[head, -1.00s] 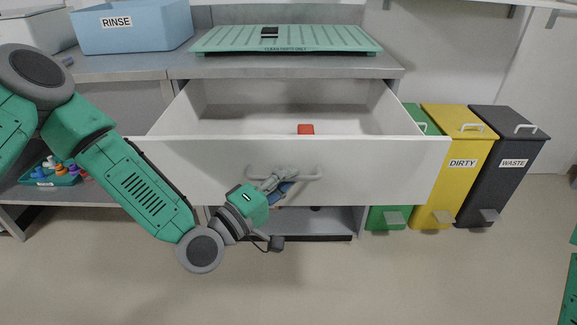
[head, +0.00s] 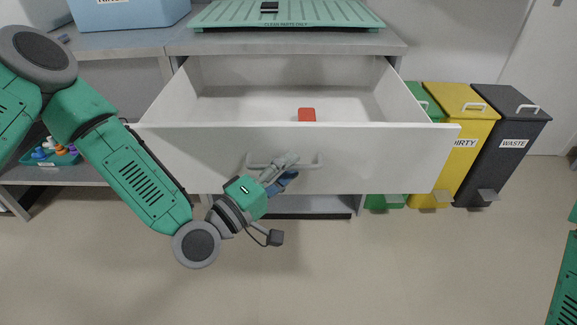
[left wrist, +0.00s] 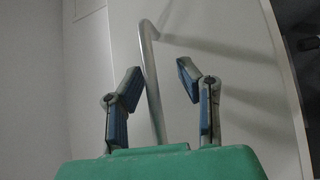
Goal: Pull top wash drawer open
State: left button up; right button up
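The top wash drawer (head: 210,158) is white and stands far out of the counter, its inside showing. Its grey bar handle (head: 310,165) is on the front face. The bar is close to the left finger, and a gap shows on the right. Whether the left finger touches it, I cannot tell. My right gripper is out of view.
A small red block (head: 307,115) lies in the drawer. A green tray (head: 225,15) and a blue bin (head: 120,14) stand on the counter. Yellow (head: 455,140) and dark (head: 505,165) bins stand close to the right. Open floor lies in front.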

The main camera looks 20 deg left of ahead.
pick_arm(q)
jog(key=shift+r, duration=0.15)
jog(key=v, duration=1.2)
jog(key=shift+f, duration=0.25)
jog(key=s+d+f+m+g+y+p, duration=0.1)
jog(key=s+f+m+g+p, duration=0.1)
jog(key=s+f+m+g, duration=0.25)
jog(key=s+d+f+m+g+y+p, duration=0.1)
jog(key=s+d+f+m+g+p, duration=0.15)
jog(key=f+g, duration=0.35)
jog(key=s+a+f+m+g+y+p, duration=0.1)
jog(key=s+a+f+m+g+y, duration=0.1)
jog(key=s+a, duration=0.3)
jog(key=s+a+f+m+g+y+p, duration=0.2)
jog(key=s+a+f+g+y, duration=0.1)
jog(key=s+a+y, duration=0.2)
jog(key=a, duration=0.2)
jog(key=shift+a+f+g+y, duration=0.3)
jog(key=shift+a+f+g, duration=0.05)
jog(key=shift+a, duration=0.05)
